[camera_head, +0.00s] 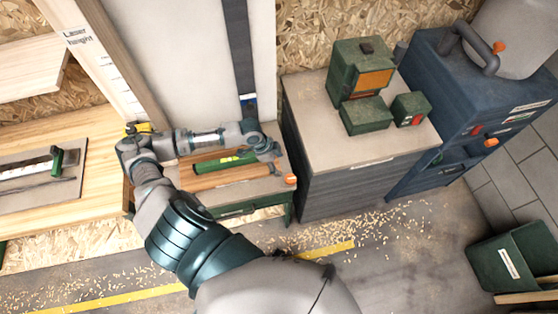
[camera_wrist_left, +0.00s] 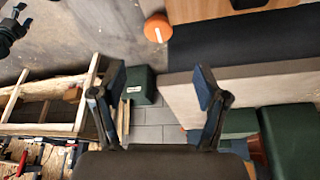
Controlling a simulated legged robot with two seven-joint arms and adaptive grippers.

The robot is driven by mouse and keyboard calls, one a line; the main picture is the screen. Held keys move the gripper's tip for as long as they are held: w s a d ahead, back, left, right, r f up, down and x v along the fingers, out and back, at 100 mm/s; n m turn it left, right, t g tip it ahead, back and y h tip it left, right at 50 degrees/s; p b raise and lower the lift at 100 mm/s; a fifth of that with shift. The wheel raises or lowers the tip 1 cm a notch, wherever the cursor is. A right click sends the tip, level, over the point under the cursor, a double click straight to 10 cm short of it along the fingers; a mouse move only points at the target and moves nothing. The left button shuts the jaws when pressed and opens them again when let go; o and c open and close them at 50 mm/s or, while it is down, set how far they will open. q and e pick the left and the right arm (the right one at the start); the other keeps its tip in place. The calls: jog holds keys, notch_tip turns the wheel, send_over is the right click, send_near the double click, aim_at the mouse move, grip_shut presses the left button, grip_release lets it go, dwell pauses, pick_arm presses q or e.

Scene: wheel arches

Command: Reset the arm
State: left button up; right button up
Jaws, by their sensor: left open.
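My left arm reaches up from the bottom of the head view and bends to the right over a wooden-topped workbench (camera_head: 232,178). My left gripper (camera_head: 272,152) is at the right end of that bench, near a green tool (camera_head: 222,163). In the left wrist view the left gripper (camera_wrist_left: 158,88) has its two fingers wide apart with nothing between them. The head view does not show my right gripper. A dark jointed part (camera_wrist_left: 12,32) at the top left of the wrist view is too cropped to identify.
A grey cabinet (camera_head: 365,172) right of the bench carries green boxes (camera_head: 361,68). A green bin (camera_head: 518,258) is at lower right. A wooden bench (camera_head: 60,212) is at left. Shavings litter the open floor (camera_head: 400,265).

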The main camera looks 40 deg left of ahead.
pick_arm(q)
jog(key=s+d+f+n+t, duration=0.1)
jog(key=s+d+f+n, duration=0.1)
jog(key=s+d, duration=0.4)
jog(key=s+d+f+n, duration=0.15)
jog(key=s+d, duration=0.25)
jog(key=d, duration=0.5)
jog(key=s+a+n+y, duration=0.4)
jog(key=s+a+n, duration=0.2)
jog(key=s, duration=0.2)
notch_tip(320, 180, down, 28)
jog(key=s+g, duration=0.1)
jog(key=s, duration=0.1)
jog(key=s+a+f+g, duration=0.1)
jog(key=s+a+f, duration=0.1)
jog(key=s+f, duration=1.3)
jog(key=shift+s+a+g, duration=0.3)
jog(key=shift+s+a, duration=0.05)
jog(key=shift+s, duration=0.6)
